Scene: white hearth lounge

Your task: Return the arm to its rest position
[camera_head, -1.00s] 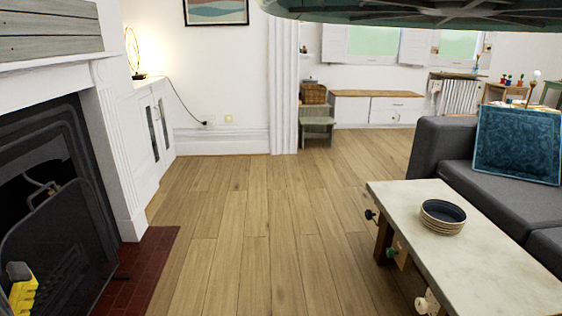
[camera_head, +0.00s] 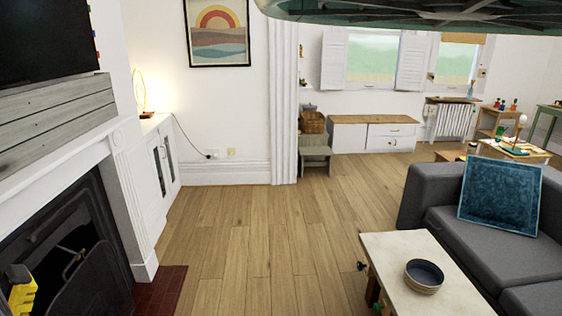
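My gripper is not in view, and no part of it can be made out clearly. The arm's pose cannot be seen from this view.
The wooden floor (camera_head: 245,235) is clear ahead. A fireplace (camera_head: 75,250) stands at left. A dark green rim (camera_head: 420,14) crosses the top.

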